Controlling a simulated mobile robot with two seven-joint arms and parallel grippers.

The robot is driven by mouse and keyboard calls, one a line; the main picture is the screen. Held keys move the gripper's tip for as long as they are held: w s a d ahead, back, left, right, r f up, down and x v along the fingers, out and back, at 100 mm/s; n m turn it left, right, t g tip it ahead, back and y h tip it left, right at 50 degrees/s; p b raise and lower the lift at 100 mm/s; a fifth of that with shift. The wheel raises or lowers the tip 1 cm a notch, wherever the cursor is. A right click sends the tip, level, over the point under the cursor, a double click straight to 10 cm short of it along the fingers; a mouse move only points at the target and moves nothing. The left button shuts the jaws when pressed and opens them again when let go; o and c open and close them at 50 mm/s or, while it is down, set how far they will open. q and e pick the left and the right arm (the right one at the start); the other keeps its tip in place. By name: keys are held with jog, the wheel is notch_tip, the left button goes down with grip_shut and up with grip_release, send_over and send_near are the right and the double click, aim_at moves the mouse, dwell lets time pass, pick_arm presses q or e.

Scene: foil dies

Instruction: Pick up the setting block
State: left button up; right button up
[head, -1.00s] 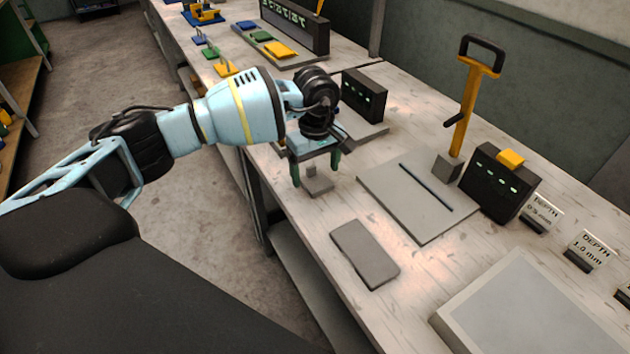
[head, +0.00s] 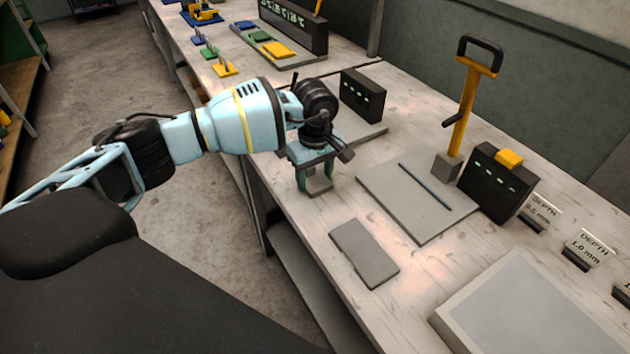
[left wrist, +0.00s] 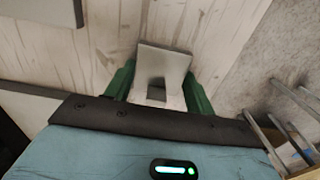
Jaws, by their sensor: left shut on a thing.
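The setting block (head: 320,190) is a small grey piece with a flat foot and a raised post, at the near-left edge of the bench. In the left wrist view the setting block (left wrist: 163,62) lies between the two green fingers. My left gripper (head: 316,180) comes down over it and is shut on it. In the left wrist view the fingers of my left gripper (left wrist: 160,92) stand on both sides of the block's post. The head view does not clearly show whether the block is still touching the bench. My right gripper is not in view.
A flat grey plate (head: 364,252) lies in front of the block. A larger plate with a dark rod (head: 425,188) lies to the right, beside a yellow-handled lever (head: 465,115). A dark box (head: 362,95) stands behind. A grey-rimmed tray (head: 450,325) is at front right.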

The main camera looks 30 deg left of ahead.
aim_at(313, 182)
pick_arm(q)
jog(key=shift+r, duration=0.1)
jog(key=shift+r, duration=0.7)
jog(key=shift+s+a+r, duration=0.1)
jog(key=shift+s+r, duration=0.05)
jog(key=shift+r, duration=0.35)
jog(key=shift+s+a+r, duration=0.1)
jog(key=shift+r, duration=0.4)
jog(key=s+a, duration=0.2)
jog(key=s, duration=0.5)
jog(key=s+a+r, duration=0.1)
jog(key=s+a, duration=0.1)
jog(key=s, duration=0.6)
jog(key=shift+r+b, duration=0.25)
jog(key=shift+b, duration=0.2)
